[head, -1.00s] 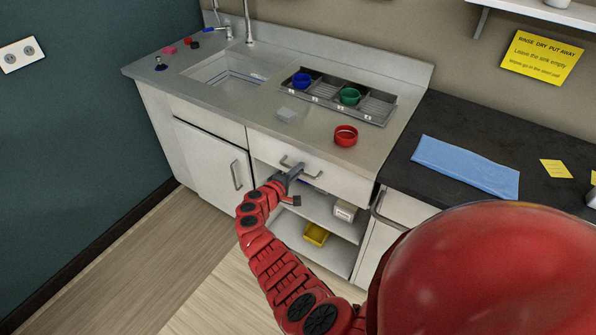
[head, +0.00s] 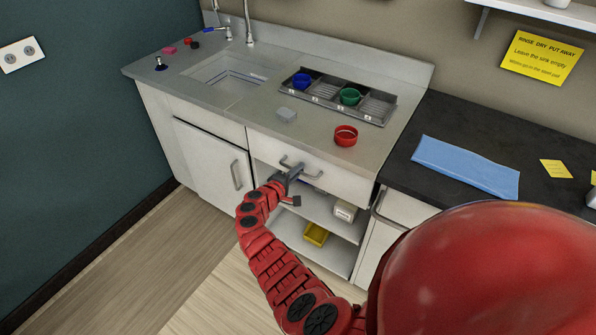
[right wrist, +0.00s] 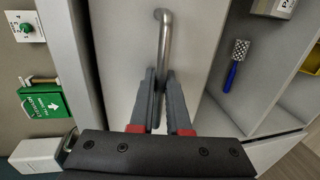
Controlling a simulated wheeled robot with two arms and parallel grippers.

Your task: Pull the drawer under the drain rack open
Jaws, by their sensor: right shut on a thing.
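The drain rack (head: 325,92) is a grey metal tray with several compartments set on the counter beside the sink. Below it is the white drawer front (head: 345,185), which looks flush with the cabinet. Its metal bar handle (head: 313,175) also shows in the right wrist view (right wrist: 164,40). My right gripper (head: 292,174) is at the handle's middle. In the right wrist view its grey fingers (right wrist: 158,98) are on either side of the bar, shut on it. My left gripper is not in view.
A blue cup (head: 302,80) and a green cup (head: 349,96) are in the rack; a red ring-shaped item (head: 346,136) is on the counter (head: 250,112). Open shelves below hold a yellow bin (head: 316,234) and a white box (head: 345,211). A closed cupboard door (head: 208,160) is left.

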